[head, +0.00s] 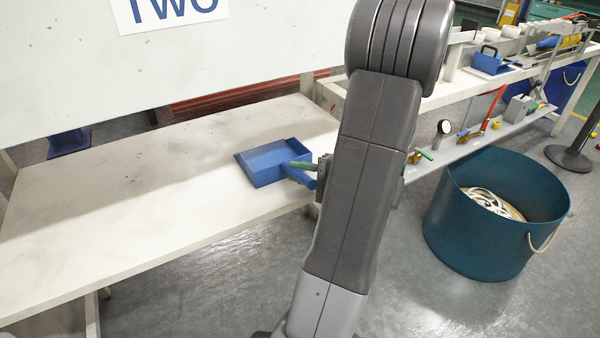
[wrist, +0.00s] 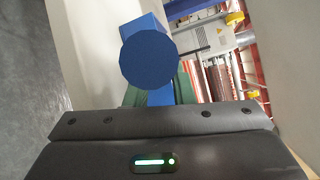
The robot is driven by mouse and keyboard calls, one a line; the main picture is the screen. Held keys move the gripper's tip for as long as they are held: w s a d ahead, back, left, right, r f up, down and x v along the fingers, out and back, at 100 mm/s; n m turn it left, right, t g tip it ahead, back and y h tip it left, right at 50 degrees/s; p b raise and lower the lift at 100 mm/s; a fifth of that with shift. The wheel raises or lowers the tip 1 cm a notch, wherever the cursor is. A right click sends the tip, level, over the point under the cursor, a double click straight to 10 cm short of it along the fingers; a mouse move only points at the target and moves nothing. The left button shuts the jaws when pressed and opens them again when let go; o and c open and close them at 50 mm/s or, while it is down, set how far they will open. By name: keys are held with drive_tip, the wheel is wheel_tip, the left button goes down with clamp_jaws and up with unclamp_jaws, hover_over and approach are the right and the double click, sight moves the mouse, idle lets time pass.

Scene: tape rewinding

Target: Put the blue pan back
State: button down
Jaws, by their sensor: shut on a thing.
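The blue pan (head: 268,163) is a shallow dustpan with a blue handle. In the head view it is over the white table's right end, its open side to the left and its handle toward my arm. I cannot tell whether it touches the table. My gripper (head: 301,166), with green fingertips, is shut on the handle; my arm hides part of the wrist. In the wrist view the handle's round blue end (wrist: 150,58) faces the camera, with green fingertips partly hidden beside it; the pan's body is mostly hidden behind it.
The white table (head: 110,215) is otherwise bare. A white board marked TWO (head: 170,50) stands behind it. At right, a white rack (head: 450,95) holds another blue item (head: 489,60) and tools. A teal bin (head: 480,235) with white tape stands on the floor, near a dark post base (head: 570,158).

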drive_tip(key=c, duration=1.2)
unclamp_jaws()
drive_tip(key=shift+c, duration=0.2)
drive_tip(key=shift+r, duration=0.1)
drive_tip(key=p+v, duration=0.1)
drive_tip(key=v, duration=1.1)
drive_tip(key=shift+p, duration=0.3)
